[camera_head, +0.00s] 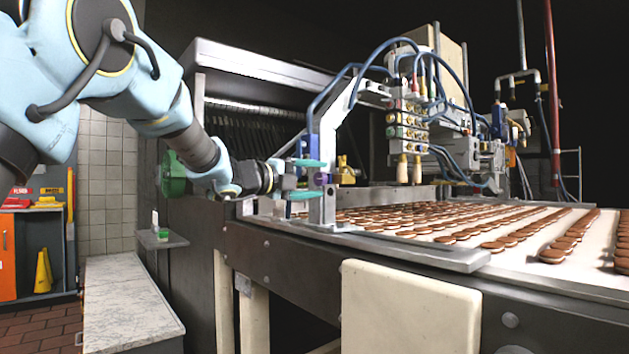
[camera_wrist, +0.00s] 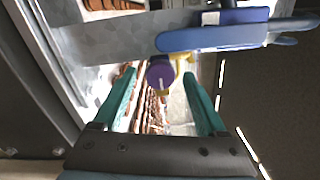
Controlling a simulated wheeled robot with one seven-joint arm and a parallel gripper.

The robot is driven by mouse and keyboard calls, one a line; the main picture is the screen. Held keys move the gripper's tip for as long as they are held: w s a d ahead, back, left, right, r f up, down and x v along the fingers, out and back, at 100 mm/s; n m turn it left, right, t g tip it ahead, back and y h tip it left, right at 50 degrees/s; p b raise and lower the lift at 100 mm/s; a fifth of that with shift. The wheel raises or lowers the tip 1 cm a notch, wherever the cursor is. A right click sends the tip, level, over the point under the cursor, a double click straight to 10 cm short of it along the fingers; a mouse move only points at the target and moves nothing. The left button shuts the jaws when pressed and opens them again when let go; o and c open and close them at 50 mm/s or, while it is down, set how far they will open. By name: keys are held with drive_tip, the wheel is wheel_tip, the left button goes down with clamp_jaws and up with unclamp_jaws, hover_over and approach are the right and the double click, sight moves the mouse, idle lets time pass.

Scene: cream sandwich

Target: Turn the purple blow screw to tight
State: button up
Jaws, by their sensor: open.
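The purple blow screw (camera_wrist: 160,74) is a round knob with a pale mark on its face, in the upper middle of the wrist view. It also shows small in the head view (camera_head: 320,179), on the metal bracket at the conveyor's near end. My gripper (camera_wrist: 159,78) has two teal fingers, spread apart, one on each side of the knob in the picture. I cannot tell whether either finger touches it. In the head view my gripper (camera_head: 308,179) is at the bracket, with the fingers one above the other.
A blue part (camera_wrist: 212,37) lies just above the knob in the wrist view. A yellow brass fitting (camera_head: 346,170) sits behind the bracket. The conveyor (camera_head: 520,226) carries rows of brown cookies. Blue hoses (camera_head: 322,95) arch over the bracket. A green wheel (camera_head: 172,174) is left of my wrist.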

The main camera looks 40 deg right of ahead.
drive_tip(key=a, duration=1)
drive_tip(key=shift+w+a, duration=0.3)
drive_tip(key=shift+a, duration=0.1)
